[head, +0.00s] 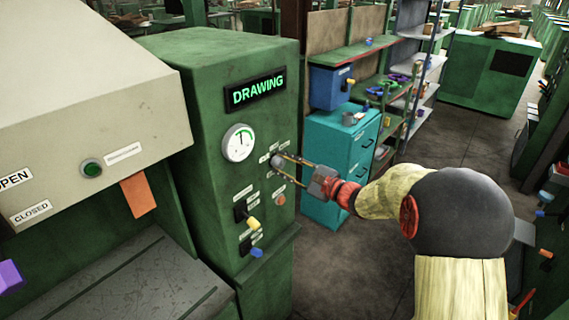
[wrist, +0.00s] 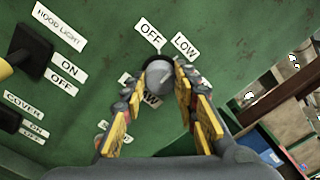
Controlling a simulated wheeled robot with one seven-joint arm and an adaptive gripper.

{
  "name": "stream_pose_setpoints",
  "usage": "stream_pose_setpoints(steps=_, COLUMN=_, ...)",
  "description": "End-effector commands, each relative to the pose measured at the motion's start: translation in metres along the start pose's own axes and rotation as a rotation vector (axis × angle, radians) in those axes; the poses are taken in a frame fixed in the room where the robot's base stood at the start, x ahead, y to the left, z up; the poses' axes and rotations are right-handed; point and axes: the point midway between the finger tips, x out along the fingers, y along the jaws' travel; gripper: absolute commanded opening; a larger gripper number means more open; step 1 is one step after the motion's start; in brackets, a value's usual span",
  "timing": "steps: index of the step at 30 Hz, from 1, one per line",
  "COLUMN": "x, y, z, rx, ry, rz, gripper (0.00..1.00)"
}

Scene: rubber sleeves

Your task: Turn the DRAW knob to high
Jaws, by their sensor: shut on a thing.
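The DRAW knob (head: 276,160) is a small grey round knob on the green machine panel. In the wrist view the knob (wrist: 159,74) sits between the fingers, below the OFF (wrist: 149,36) and LOW (wrist: 186,46) labels. My gripper (head: 281,164) is at the panel, with its fingers on either side of the knob, shut on it. In the wrist view the fingers partly cover a label under the knob that ends in "W". No HIGH label can be read, and I cannot tell clearly where the knob points.
A lit DRAWING sign (head: 255,92) and a dial gauge (head: 239,143) are above and left of the knob. A red-orange button (head: 279,198), yellow switch (head: 253,223) and blue switch (head: 256,253) lie below. A teal cabinet (head: 338,165) stands behind to the right.

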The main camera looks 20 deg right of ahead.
Motion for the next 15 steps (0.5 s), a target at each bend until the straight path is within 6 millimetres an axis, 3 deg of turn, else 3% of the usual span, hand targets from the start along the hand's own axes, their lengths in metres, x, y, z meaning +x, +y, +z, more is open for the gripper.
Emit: stream_pose_setpoints(steps=15, x=-0.0002, y=-0.0007, z=0.0009, rx=0.484, ry=0.003, rz=0.001, gripper=0.04)
